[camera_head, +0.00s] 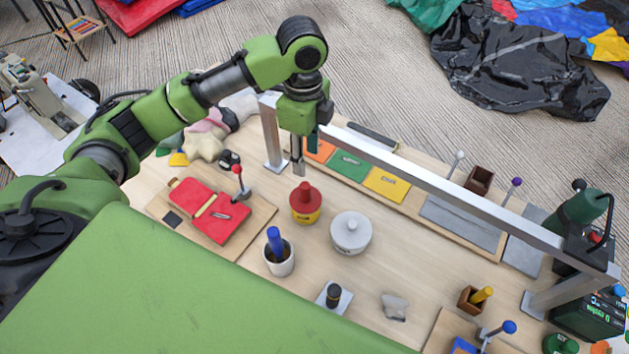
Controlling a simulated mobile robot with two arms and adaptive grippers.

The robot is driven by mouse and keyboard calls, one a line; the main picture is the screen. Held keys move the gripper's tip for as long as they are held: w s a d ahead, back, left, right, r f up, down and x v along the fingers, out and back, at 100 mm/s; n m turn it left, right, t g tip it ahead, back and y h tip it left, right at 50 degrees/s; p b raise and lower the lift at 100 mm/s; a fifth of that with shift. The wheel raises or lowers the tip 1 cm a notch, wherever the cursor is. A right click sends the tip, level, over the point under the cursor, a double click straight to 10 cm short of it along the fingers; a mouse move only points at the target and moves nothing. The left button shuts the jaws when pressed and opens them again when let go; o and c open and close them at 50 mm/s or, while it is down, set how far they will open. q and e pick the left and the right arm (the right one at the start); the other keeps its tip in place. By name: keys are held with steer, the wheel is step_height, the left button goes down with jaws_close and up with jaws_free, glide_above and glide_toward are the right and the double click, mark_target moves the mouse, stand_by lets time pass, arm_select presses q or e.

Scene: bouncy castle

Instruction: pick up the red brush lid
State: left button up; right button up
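The red brush lid (305,196), with a knob on top, sits on a low yellow pot (306,216) on the wooden table. My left gripper (299,168) hangs pointing down, above and behind the red lid in the picture, apart from it. One grey finger shows clearly, but the other is mostly hidden, so its opening is unclear. I see nothing held in it. My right gripper is not in view.
A grey metal frame (440,180) spans the table behind the lid. Coloured cards (386,185) lie behind.

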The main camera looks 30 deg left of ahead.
mark_target(305, 186)
arm_select(q)
steer(key=f, duration=0.5)
steer(key=f+p, duration=0.1)
steer(key=f, duration=0.1)
steer(key=shift+s+f, duration=0.25)
steer(key=shift+w+f, duration=0.2)
steer(key=shift+f, duration=0.15)
steer(key=shift+w+f, duration=0.1)
steer(key=shift+f, duration=0.1)
steer(key=f, duration=0.1)
steer(key=f+p, duration=0.1)
steer(key=f, duration=0.2)
steer(key=shift+a+f+p, duration=0.15)
steer(key=shift+a+p, duration=0.15)
steer(key=shift+p, duration=0.1)
steer(key=shift+f, duration=0.4)
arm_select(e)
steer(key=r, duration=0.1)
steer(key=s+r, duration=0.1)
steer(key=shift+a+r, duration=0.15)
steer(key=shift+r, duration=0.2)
arm_select(q)
jaws_close()
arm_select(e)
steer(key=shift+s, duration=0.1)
